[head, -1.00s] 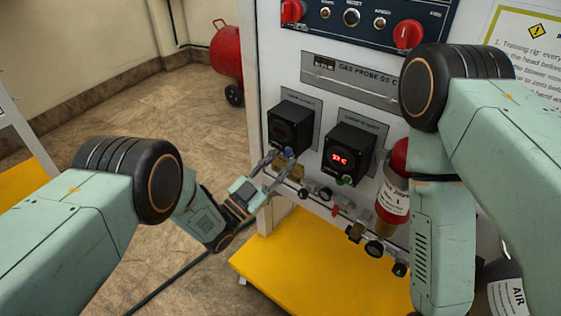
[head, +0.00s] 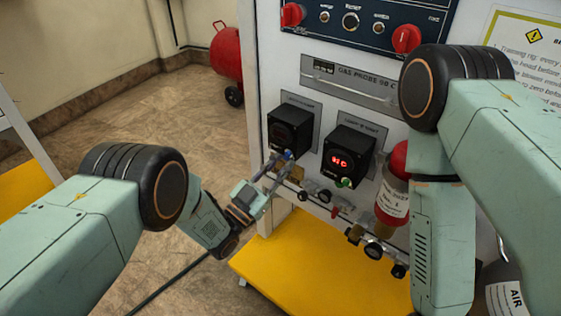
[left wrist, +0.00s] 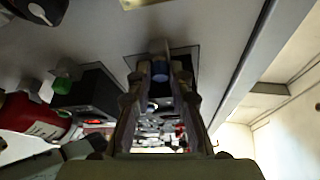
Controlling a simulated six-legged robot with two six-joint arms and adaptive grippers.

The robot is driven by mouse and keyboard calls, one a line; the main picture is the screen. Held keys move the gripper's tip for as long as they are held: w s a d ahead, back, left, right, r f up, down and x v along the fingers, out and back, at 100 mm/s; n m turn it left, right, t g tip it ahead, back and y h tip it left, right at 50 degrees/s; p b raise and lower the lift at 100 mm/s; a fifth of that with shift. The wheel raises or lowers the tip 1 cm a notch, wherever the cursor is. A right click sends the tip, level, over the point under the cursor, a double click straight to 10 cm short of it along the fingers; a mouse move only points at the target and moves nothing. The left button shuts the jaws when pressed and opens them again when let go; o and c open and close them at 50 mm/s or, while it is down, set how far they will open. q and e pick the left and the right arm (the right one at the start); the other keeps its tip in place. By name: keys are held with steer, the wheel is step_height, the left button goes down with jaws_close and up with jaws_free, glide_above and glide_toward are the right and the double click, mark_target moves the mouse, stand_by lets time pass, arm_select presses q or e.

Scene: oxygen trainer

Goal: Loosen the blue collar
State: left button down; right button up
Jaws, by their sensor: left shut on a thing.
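The blue collar (head: 288,154) is a small blue ring at the lower front of the left black box (head: 290,130) on the panel. My left gripper (head: 279,163) reaches it from the lower left, its fingers shut on the collar. In the left wrist view the blue collar (left wrist: 160,70) lies between the two fingertips, and the fingers hide part of it. My right arm hangs at the right of the head view, and its gripper does not show.
A second black box (head: 347,154) with a red display and a green collar (head: 345,183) stands to the right. Several valves and fittings (head: 373,249) run below. A red-topped bottle (head: 391,199) hangs nearby. A yellow shelf (head: 300,262) lies underneath.

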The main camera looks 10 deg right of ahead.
arm_select(q)
steer(key=n+t+y+p, duration=0.1)
steer(key=n, duration=0.1)
steer(key=n+t+y, duration=0.1)
steer(key=n, duration=0.2)
steer(key=n+y+p, duration=0.1)
steer(key=n, duration=0.1)
steer(key=shift+s+d+n+t+p, duration=0.2)
steer(key=shift+s+n+t+p, duration=0.1)
steer(key=shift+n+t, duration=0.1)
steer(key=shift+f+n+y, duration=0.1)
steer(key=shift+n+y, duration=0.2)
steer(key=c, duration=1.5)
jaws_free()
steer(key=shift+w, duration=0.1)
steer(key=v, duration=1.2)
steer(key=shift+f, duration=0.15)
